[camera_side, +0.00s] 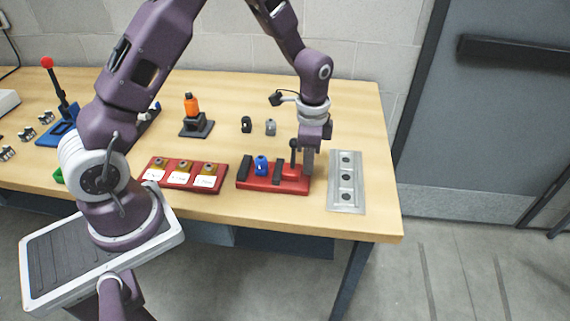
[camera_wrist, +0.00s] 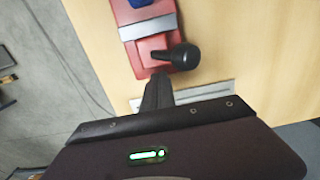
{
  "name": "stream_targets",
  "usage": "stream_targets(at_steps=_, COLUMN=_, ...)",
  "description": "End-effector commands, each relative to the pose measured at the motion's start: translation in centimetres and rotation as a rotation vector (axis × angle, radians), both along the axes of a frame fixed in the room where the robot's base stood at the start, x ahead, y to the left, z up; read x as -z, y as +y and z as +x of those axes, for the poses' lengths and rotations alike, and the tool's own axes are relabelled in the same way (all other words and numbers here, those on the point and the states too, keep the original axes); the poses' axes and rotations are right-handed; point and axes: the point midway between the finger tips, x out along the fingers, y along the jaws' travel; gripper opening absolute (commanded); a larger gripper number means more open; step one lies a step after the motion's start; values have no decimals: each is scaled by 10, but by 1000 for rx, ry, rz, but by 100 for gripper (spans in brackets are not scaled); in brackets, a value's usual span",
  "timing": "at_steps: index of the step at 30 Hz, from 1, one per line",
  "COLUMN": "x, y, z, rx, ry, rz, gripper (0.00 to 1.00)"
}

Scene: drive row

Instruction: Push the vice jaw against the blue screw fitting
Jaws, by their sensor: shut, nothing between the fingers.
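The red vice (camera_side: 268,184) lies on the wooden bench. The blue screw fitting (camera_side: 262,166) stands upright in it, between the dark fixed jaw (camera_side: 245,168) on the left and the movable vice jaw (camera_side: 278,172) on the right. A strip of red shows between fitting and movable jaw. A black-knobbed handle (camera_side: 293,150) rises right of that jaw. My gripper (camera_side: 308,171) is shut and empty, pointing down at the vice's right end. In the wrist view my fingertips (camera_wrist: 160,75) are at the red end beside the black knob (camera_wrist: 183,56); contact is unclear.
A grey plate with several dark holes (camera_side: 346,183) lies right of my gripper, close to the bench edge. A red tray with labelled parts (camera_side: 184,175) lies left of the vice. Two small fittings (camera_side: 258,126) and an orange part on a dark stand (camera_side: 192,112) are behind.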

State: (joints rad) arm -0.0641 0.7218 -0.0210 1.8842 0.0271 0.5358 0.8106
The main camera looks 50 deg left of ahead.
Motion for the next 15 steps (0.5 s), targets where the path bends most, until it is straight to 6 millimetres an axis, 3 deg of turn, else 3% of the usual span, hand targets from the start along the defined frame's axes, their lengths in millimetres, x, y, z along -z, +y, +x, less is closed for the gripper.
stream_targets(at_steps=15, x=6, y=0, z=0, rx=0, ry=0, rz=0, gripper=0)
